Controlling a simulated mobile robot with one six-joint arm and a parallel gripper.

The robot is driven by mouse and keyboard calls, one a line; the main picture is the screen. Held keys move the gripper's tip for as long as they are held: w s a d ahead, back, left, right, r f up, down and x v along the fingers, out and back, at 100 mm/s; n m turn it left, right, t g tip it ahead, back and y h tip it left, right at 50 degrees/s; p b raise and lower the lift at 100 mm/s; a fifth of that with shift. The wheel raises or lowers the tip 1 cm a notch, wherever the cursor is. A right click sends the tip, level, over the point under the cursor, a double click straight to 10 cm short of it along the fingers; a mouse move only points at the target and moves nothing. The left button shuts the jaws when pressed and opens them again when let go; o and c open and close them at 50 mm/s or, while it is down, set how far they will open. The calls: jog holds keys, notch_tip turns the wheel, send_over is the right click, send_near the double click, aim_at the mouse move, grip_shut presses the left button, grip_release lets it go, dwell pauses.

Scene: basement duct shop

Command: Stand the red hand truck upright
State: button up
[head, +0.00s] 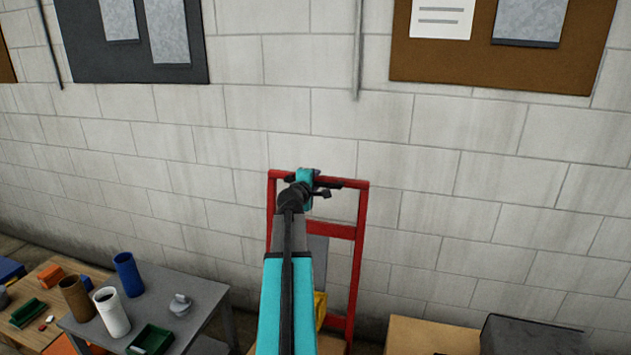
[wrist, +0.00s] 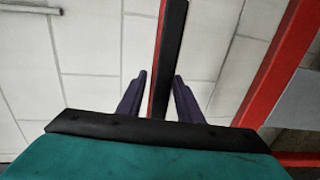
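The red hand truck (head: 357,262) stands in front of the block wall in the head view, its frame looking nearly upright; I cannot tell its exact lean. Its base is hidden below the picture and behind my arm. My gripper (head: 316,184) is at its top crossbar, which has a dark grip. In the wrist view the red and black bar (wrist: 168,50) runs between the two fingers of my gripper (wrist: 159,78). A narrow gap shows left of the bar, while the right finger looks close to it. A red side rail (wrist: 283,70) shows at right.
A grey table (head: 205,298) at left holds cups, a green tray (head: 151,339) and small parts. A wooden bench (head: 95,272) is beyond it. A cardboard box (head: 425,337) and a dark box (head: 530,337) stand at right. The wall is close behind.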

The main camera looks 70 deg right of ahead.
grip_shut()
dwell(0.3)
